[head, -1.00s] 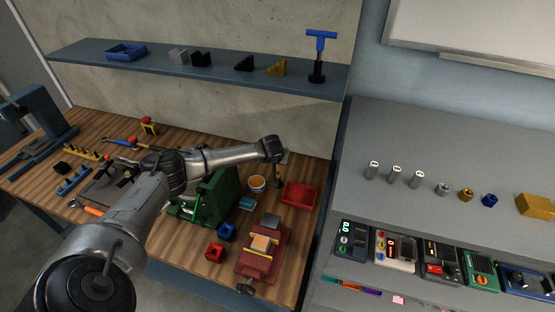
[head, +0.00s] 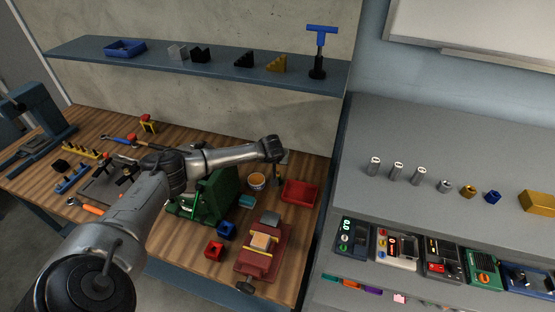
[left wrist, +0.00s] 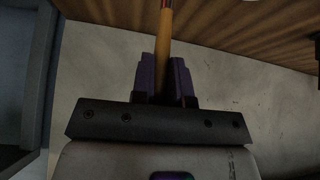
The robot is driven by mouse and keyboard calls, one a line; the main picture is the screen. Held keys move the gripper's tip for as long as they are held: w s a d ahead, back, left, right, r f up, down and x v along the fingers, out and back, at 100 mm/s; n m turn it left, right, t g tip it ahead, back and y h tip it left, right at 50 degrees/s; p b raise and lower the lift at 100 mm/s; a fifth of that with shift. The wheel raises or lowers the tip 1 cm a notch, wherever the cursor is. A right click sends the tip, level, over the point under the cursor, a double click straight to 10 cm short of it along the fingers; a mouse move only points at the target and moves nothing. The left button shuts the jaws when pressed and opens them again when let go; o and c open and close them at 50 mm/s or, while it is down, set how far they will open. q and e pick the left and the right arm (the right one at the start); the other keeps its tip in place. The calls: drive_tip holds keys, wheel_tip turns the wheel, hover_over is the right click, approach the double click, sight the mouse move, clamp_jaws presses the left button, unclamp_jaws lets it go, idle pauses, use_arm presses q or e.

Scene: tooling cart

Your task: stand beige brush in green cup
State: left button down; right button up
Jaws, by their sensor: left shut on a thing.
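My left gripper (left wrist: 166,82) is shut on a slim yellow-brown handle (left wrist: 166,22) with a bit of red at its far end, seen in the left wrist view. I take this for the brush; its bristles cannot be made out. In the head view my left gripper (head: 278,176) hangs over the back of the wooden bench, just right of a small pale cup (head: 257,181) with an orange-brown inside. No cup that is clearly green shows. My right gripper is not in view.
A green machine (head: 214,197) stands left of the pale cup and a red tray (head: 299,191) to its right. A red vise (head: 263,250) and blue (head: 227,231) and red (head: 214,250) blocks are nearer. A blue-grey shelf (head: 215,74) hangs above.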

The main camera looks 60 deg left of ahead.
use_arm(q)
drive_tip(key=shift+f+b, duration=0.3)
drive_tip(key=shift+f, duration=0.1)
drive_tip(key=shift+f+b, duration=0.55)
drive_tip(key=shift+f, duration=0.1)
idle(0.4)
idle(0.5)
drive_tip(key=shift+f, duration=0.15)
idle(0.6)
drive_tip(key=c, duration=0.6)
unclamp_jaws()
drive_tip(key=shift+c, duration=0.2)
